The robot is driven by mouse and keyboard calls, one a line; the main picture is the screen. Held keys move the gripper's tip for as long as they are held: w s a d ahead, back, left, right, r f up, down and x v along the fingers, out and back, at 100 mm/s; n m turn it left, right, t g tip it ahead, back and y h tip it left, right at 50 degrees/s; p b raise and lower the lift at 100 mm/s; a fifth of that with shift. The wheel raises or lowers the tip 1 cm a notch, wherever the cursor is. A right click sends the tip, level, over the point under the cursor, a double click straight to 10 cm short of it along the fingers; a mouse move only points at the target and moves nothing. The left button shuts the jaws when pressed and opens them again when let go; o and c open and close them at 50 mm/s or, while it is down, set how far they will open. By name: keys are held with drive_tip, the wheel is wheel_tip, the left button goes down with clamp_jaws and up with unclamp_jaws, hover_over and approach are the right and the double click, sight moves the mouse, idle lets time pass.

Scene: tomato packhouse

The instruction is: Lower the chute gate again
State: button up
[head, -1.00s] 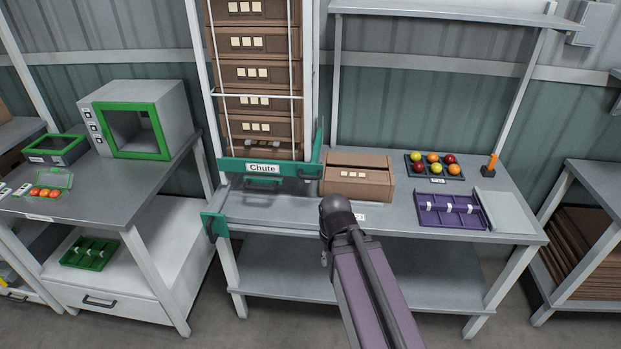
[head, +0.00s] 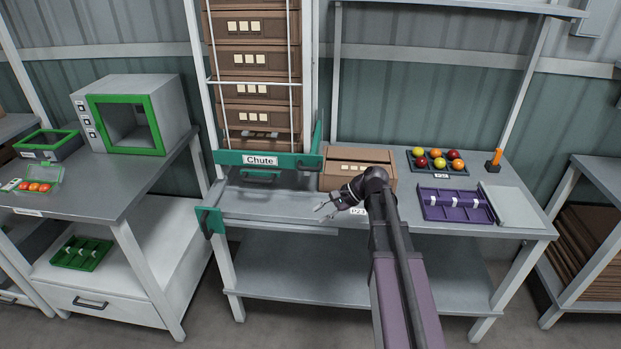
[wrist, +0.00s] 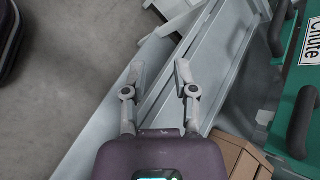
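The chute (head: 209,75) is a tall white frame holding a stack of brown cartons. There is a gap between the bar and the bench top. My gripper (head: 326,208) is open and empty over the bench's front edge, right of and nearer than the handle. Its spread fingers show in the wrist view (wrist: 160,70).
A brown carton (head: 345,181) stands right of the chute, close to my gripper. A green bracket (head: 211,221) sticks out at the bench's front left corner. A purple tray (head: 455,214) and a dark tray of fruit (head: 437,171) lie farther right.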

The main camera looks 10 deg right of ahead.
drive_tip(key=w+d+r+m+t+y+b, duration=0.2)
drive_tip(key=w+d+m+y+b, duration=0.1)
drive_tip(key=w+d+m+y, duration=0.25)
drive_tip(key=m+t+y+b, duration=0.2)
drive_tip(key=m, duration=0.1)
approach(311, 169)
drive_tip(key=d, duration=0.4)
drive_tip(key=shift+s+a+f, duration=0.1)
drive_tip(key=shift+s+a, duration=0.05)
drive_tip(key=shift+s, duration=0.1)
drive_tip(key=shift+a+n, duration=0.1)
drive_tip(key=shift+n, duration=0.15)
drive_tip(key=x, duration=1.3)
drive_tip(key=shift+w+a+f, duration=0.15)
drive_tip(key=shift+a+f, duration=0.05)
drive_tip(key=shift+a, duration=0.1)
clamp_jaws()
